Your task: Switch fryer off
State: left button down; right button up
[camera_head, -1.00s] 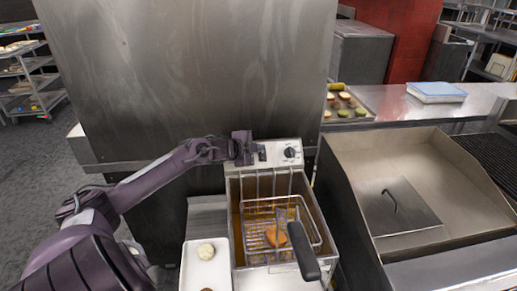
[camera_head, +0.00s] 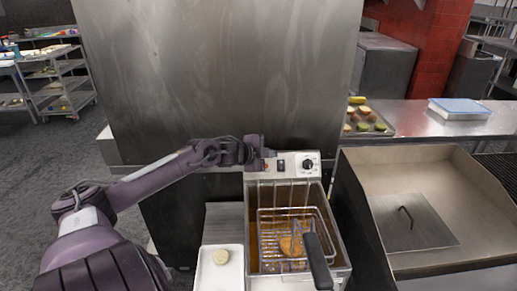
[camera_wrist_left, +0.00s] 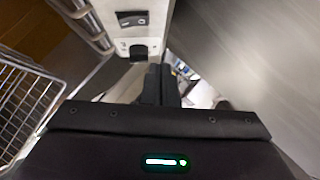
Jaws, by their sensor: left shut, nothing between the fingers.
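The fryer (camera_head: 335,258) stands in the middle of the head view. Its control panel (camera_head: 323,161) at the back carries a black knob (camera_head: 307,165) and a small dark switch (camera_head: 281,165). A wire basket (camera_head: 268,228) with a black handle sits in the oil and holds a brown piece of food. My left gripper (camera_head: 266,152) is shut and empty at the panel's left end, left of the switch. In the left wrist view the shut fingers (camera_wrist_left: 160,85) point at the panel (camera_wrist_left: 148,22), near a dark switch-like part (camera_wrist_left: 131,18); contact cannot be told. My right gripper is not in view.
A white tray (camera_head: 208,276) with a pale round item stands left of the fryer. A tall steel panel (camera_head: 215,70) rises behind it. A steel basin with a lid (camera_head: 412,232) lies to the right. A food tray (camera_head: 385,129) and blue-lidded box (camera_head: 459,107) rest on the back counter.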

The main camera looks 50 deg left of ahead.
pick_arm(q)
jog(key=r+v, duration=0.1)
jog(key=v, duration=0.5)
jog(key=shift+r, duration=0.2)
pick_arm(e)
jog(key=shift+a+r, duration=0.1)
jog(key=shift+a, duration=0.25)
pick_arm(q)
jog(key=shift+w, duration=0.1)
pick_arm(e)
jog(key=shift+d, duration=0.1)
pick_arm(q)
jog(key=shift+f, duration=0.1)
